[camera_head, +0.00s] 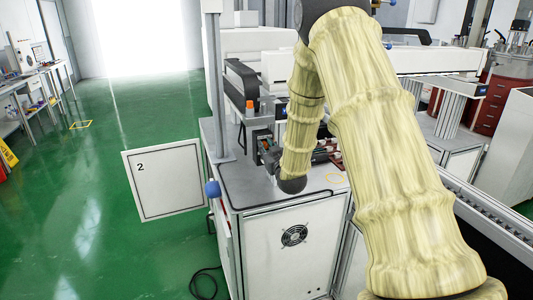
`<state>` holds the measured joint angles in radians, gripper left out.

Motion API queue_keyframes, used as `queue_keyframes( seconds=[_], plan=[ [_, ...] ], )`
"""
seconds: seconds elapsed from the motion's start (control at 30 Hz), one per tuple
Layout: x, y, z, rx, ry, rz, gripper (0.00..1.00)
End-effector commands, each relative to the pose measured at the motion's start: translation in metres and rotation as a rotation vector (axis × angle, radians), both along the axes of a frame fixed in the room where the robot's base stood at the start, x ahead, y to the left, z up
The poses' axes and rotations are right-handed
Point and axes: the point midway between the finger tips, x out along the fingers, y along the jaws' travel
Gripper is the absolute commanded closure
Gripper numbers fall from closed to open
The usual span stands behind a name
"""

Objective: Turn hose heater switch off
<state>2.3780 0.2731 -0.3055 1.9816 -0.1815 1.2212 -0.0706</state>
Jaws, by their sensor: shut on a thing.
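My gripper (266,152) is the small dark shape just past the dark wrist joint, low against the machine on the grey-topped cabinet (240,180). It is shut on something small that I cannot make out. My arm, in a pale yellow ribbed sleeve, covers much of the machine. The hose heater switch cannot be told apart in this view. A part with an orange top (250,105) stands upright on the machine, a little above and left of my gripper.
A white panel marked 2 (165,180) juts left from the cabinet, near a blue ball knob (212,188). A grey post (214,80) rises behind. A black cable (205,284) lies on the floor. The green floor (100,130) at left is mostly clear.

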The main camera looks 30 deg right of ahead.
Motion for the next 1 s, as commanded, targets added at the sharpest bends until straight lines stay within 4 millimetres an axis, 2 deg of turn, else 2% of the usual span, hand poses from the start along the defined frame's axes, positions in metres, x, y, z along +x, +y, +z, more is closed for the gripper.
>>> queue_keyframes(
  seconds=[0.5, 1.0],
  plan=[
    [0.0007, 0.002, -0.0028, -0.439, 0.103, 0.001, 1.0],
    [0.0005, 0.0016, -0.0009, -0.619, 0.149, 0.0, 1.0]
  ],
)
